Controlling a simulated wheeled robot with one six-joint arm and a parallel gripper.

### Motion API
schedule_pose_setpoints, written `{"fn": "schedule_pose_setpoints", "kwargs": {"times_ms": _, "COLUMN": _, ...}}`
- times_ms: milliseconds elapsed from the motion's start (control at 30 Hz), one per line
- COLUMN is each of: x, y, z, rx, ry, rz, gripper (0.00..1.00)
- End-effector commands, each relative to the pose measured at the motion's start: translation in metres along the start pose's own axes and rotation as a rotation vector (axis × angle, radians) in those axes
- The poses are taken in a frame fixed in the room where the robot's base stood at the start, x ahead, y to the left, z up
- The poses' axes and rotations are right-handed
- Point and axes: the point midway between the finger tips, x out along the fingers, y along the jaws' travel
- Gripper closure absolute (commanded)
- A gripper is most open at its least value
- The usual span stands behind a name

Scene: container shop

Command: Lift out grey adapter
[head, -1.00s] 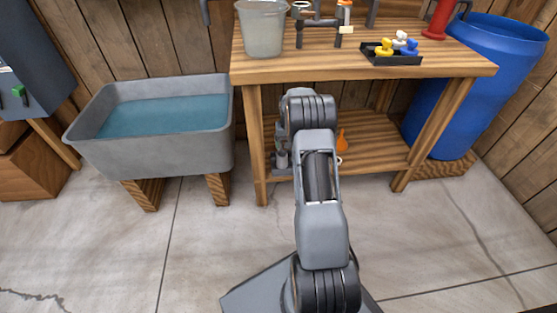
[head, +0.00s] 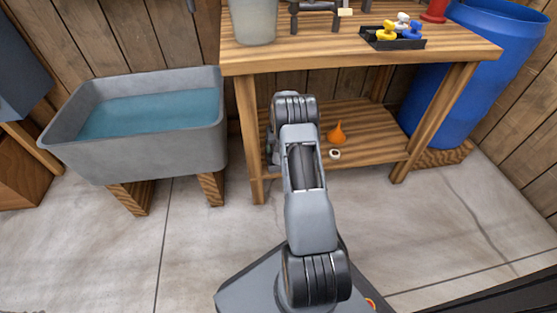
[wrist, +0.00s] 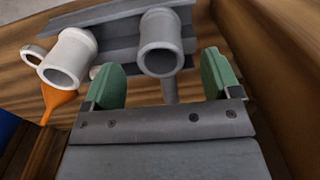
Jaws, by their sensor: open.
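In the wrist view a grey adapter (wrist: 162,45), a hollow cylinder with its open end toward me, sits at a dark grey rack (wrist: 118,35). My gripper (wrist: 160,68) is open, with green fingers. One finger is left of the grey adapter and one is right of it, with gaps on both sides; I cannot tell whether they reach its depth. A paler, whitish adapter (wrist: 68,60) is at the rack to the left, outside the left finger. In the head view my arm hides the gripper, the rack and the adapters.
An orange funnel (head: 337,133) and a white ring (head: 334,154) are on the workbench's lower shelf (head: 370,148). A wooden panel (wrist: 270,60) is close right of my gripper. A water-filled grey tub (head: 62,140) is left; a blue barrel (head: 440,110) is right.

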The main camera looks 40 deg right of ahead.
Motion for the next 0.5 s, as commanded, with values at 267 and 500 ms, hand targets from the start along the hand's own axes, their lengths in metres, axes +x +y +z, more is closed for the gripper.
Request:
{"fn": "schedule_pose_setpoints", "kwargs": {"times_ms": 267, "x": 0.020, "y": -0.001, "z": -0.002, "rx": -0.003, "ry": 0.001, "rz": 0.000, "gripper": 0.17}}
{"fn": "schedule_pose_setpoints", "kwargs": {"times_ms": 500, "x": 0.051, "y": -0.001, "z": -0.004, "rx": -0.003, "ry": 0.001, "rz": 0.000, "gripper": 0.17}}
